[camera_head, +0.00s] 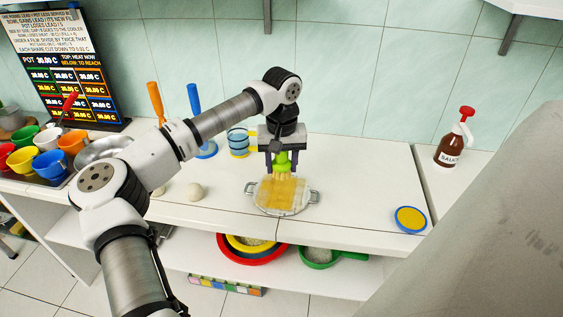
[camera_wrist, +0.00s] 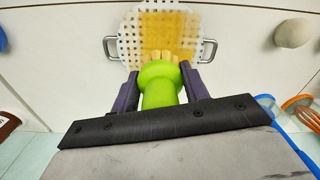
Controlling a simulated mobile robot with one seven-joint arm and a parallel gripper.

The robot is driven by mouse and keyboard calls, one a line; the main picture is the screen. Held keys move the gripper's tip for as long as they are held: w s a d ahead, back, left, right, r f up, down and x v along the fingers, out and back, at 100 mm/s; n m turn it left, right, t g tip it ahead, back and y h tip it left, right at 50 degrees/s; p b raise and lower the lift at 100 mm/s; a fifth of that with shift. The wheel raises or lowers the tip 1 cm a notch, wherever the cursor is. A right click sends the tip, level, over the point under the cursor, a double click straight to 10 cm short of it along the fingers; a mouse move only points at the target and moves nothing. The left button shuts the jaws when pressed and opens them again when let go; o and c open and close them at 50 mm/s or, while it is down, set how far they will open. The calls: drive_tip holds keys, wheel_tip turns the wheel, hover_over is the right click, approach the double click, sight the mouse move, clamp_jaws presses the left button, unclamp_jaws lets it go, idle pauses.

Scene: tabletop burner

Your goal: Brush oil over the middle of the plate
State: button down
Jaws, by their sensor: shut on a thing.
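My gripper (camera_head: 281,162) is shut on the green brush (camera_head: 282,158), holding it bristles down over the plate. In the wrist view the green handle (camera_wrist: 160,84) sits between my two dark fingers, and its pale bristles (camera_wrist: 160,55) point at the plate. The plate (camera_head: 262,206) is round and light with two side handles, on the counter's front part; its rim also shows in the wrist view (camera_wrist: 124,42). A yellow, oil-like layer (camera_head: 284,194) covers much of its middle, with a grid of marks. Whether the bristles touch the plate is unclear.
A white ball (camera_head: 194,191) lies left of the plate. A yellow disc with blue rim (camera_head: 410,219) lies to the right, and a brown sauce bottle (camera_head: 452,146) stands farther right. Coloured cups (camera_head: 48,163) are at the far left.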

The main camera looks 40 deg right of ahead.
drive_tip(key=shift+f+b, duration=1.9)
drive_tip(key=shift+f, duration=1)
drive_tip(key=c, duration=1.3)
unclamp_jaws()
drive_tip(key=c, duration=0.9)
drive_tip(key=c, duration=2.2)
unclamp_jaws()
